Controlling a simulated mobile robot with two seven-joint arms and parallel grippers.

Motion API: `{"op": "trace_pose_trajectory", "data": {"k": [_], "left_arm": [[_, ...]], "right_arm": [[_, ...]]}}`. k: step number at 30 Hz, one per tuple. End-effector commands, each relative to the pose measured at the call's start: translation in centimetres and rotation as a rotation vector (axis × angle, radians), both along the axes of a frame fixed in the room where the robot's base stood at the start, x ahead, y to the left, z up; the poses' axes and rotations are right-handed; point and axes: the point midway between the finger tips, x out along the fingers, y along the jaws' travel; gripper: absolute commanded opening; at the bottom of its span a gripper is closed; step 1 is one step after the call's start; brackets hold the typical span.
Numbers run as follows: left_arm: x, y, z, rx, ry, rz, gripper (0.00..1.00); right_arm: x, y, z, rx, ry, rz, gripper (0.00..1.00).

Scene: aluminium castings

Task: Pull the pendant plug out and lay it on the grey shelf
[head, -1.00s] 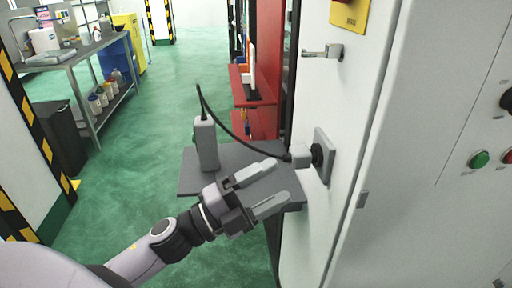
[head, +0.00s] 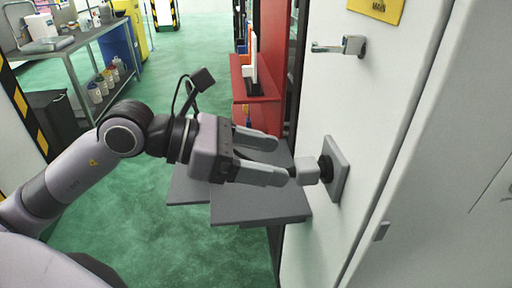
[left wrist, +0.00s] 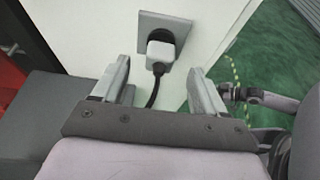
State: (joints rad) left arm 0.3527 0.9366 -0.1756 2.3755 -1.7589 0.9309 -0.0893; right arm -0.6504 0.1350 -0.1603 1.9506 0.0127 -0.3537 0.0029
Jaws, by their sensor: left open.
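The pendant plug (head: 308,171) is a pale block seated in the dark round socket on the white cabinet's side. In the left wrist view the plug (left wrist: 160,47) has a black cable hanging from it. My left gripper (head: 282,160) is open and faces the plug, with its fingertips just short of it or at its near end. In the left wrist view the plug appears between and beyond the fingers. The grey shelf (head: 262,207) lies below the gripper. The pendant box is hidden. In the left wrist view, what looks like my right gripper (left wrist: 231,93) shows small at the right.
A metal latch handle (head: 342,46) sticks out from the cabinet above the socket. A red shelf unit (head: 255,90) stands behind. A workbench (head: 75,52) with bottles is at the far left. The front part of the grey shelf is bare.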

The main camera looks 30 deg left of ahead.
Motion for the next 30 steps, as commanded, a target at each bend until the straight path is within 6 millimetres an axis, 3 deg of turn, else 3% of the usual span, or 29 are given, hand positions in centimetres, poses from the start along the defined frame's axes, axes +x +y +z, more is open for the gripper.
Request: {"op": "trace_pose_trajectory", "data": {"k": [12,25,26,30], "left_arm": [[2.6,-3.9,-1.5,-0.005,0.003,-0.002,0.72],[3.0,-4.6,-2.0,-0.002,0.002,-0.001,0.72],[3.0,-4.6,-2.0,-0.002,0.002,-0.001,0.69],[3.0,-4.6,-2.0,-0.002,0.002,-0.001,0.23]], "right_arm": [[-0.1,-0.2,1.5,-0.006,0.004,0.002,0.43],[-0.1,-0.2,1.7,-0.005,0.002,0.002,0.43],[0.0,-0.2,1.7,-0.005,0.002,0.002,0.43],[0.0,-0.2,1.7,-0.005,0.001,0.002,0.43]]}}
